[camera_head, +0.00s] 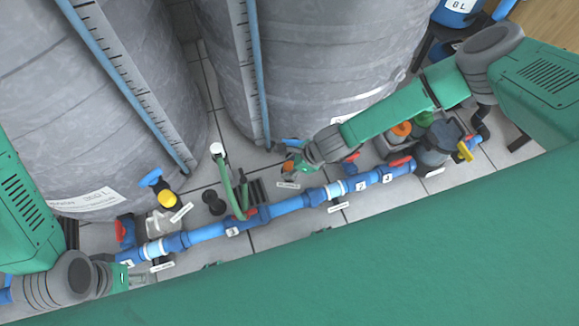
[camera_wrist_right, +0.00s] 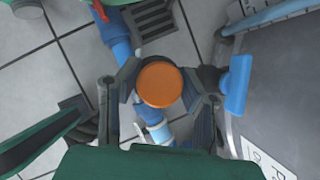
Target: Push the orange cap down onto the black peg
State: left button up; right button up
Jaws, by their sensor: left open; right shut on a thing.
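The orange cap (camera_wrist_right: 159,84) sits between the fingers of my right gripper (camera_wrist_right: 162,88) in the right wrist view, its round top facing the camera. The right gripper is shut on it. In the head view my right gripper (camera_head: 295,166) is low beside the blue pipe, near the foot of the right tank, and the cap is mostly hidden there. The black peg cannot be made out; whatever lies under the cap is hidden, so I cannot tell whether they touch. My left gripper (camera_head: 128,279) is at the lower left of the head view, away from the cap, and open.
A blue pipe (camera_head: 290,206) with valves crosses the floor. Two large grey tanks (camera_head: 310,60) stand behind it. A green hose (camera_head: 228,180) and black fittings (camera_head: 214,203) are left of my right gripper. An orange-topped item (camera_head: 401,129) stands right of it.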

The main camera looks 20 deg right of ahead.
aim_at(290, 165)
jog(key=shift+r, duration=0.1)
notch_tip(290, 165, up, 10)
jog(key=p, duration=0.5)
jog(key=shift+f, duration=0.25)
jog(key=shift+r, duration=0.15)
